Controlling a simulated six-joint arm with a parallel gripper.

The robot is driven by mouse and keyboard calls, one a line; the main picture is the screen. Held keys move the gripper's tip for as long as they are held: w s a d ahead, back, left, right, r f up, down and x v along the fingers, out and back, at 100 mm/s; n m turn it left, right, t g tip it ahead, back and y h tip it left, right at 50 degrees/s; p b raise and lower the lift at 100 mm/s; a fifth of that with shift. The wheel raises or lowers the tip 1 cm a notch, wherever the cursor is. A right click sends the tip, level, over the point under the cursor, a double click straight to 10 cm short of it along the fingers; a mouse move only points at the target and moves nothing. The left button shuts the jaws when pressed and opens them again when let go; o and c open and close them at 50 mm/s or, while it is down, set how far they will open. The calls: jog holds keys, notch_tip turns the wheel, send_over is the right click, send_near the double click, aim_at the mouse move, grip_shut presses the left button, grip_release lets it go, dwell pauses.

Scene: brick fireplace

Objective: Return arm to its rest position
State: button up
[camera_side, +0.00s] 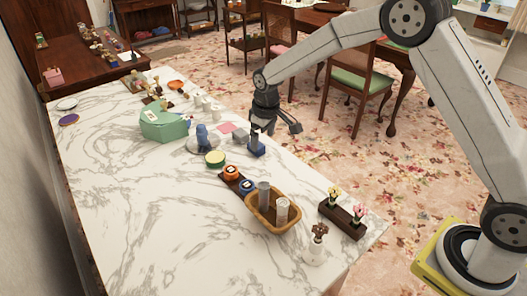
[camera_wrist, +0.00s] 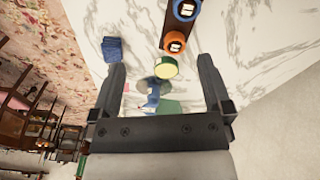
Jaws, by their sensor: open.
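My gripper (camera_side: 277,124) is at the end of my arm, above the right edge of the marble counter (camera_side: 150,215) in the side view. In the wrist view its two fingers stand wide apart (camera_wrist: 164,72), with nothing gripped between them. A dark blue object (camera_side: 256,146) stands on the counter just below and left of the gripper in the side view. It also shows in the wrist view (camera_wrist: 112,49), beyond the left finger. Whether the fingers clear it by much I cannot tell.
A green box (camera_side: 163,125), a blue figure (camera_side: 202,136) on a grey plate and a yellow-green round (camera_side: 215,159) are left of the gripper. A basket (camera_side: 265,218) with two cylinders and a dark flower holder (camera_side: 342,219) stand nearer. Chairs (camera_side: 357,82) stand behind. The counter's near left is clear.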

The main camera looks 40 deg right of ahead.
jog(key=s+d+r+m, duration=0.1)
jog(key=s+d, duration=0.1)
jog(key=s, duration=1)
jog(key=s+d+r+m+t, duration=0.1)
jog(key=s+d+m, duration=0.1)
jog(key=s, duration=1.1)
jog(key=shift+s+r, duration=0.2)
jog(key=shift+r, duration=0.2)
